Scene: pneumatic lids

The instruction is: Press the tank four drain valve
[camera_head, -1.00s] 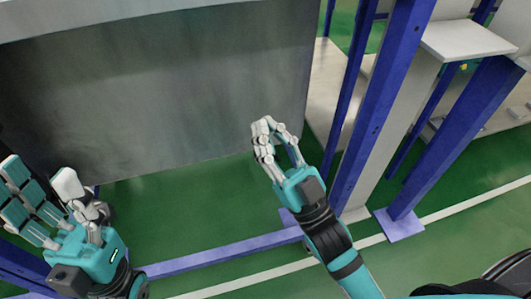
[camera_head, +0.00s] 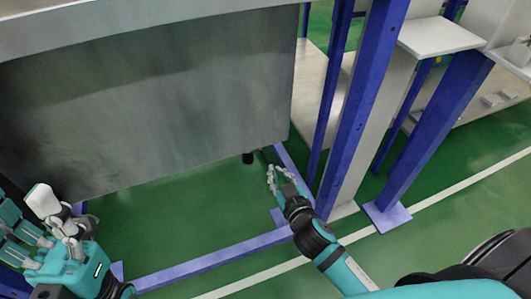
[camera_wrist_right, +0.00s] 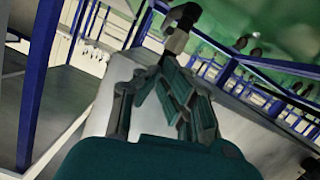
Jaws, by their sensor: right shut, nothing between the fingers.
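The large grey metal tank (camera_head: 150,105) fills the upper left of the head view. A small dark part (camera_head: 248,158) shows at its lower edge, just left of my right gripper (camera_head: 272,178). In the right wrist view, a valve-like fitting with a black top and pale metal body (camera_wrist_right: 177,38) stands just beyond my right gripper (camera_wrist_right: 165,90). The right fingers are curled shut and empty; whether they touch the fitting I cannot tell. My left gripper (camera_head: 45,222) is open and empty at the left edge, in front of the tank. No tank number is visible.
Blue posts (camera_head: 350,110) stand right of my right gripper, and a blue floor beam (camera_head: 210,262) runs below the tank. A pale shelf (camera_head: 440,36) is at the upper right. Green floor (camera_head: 165,215) is open under the tank.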

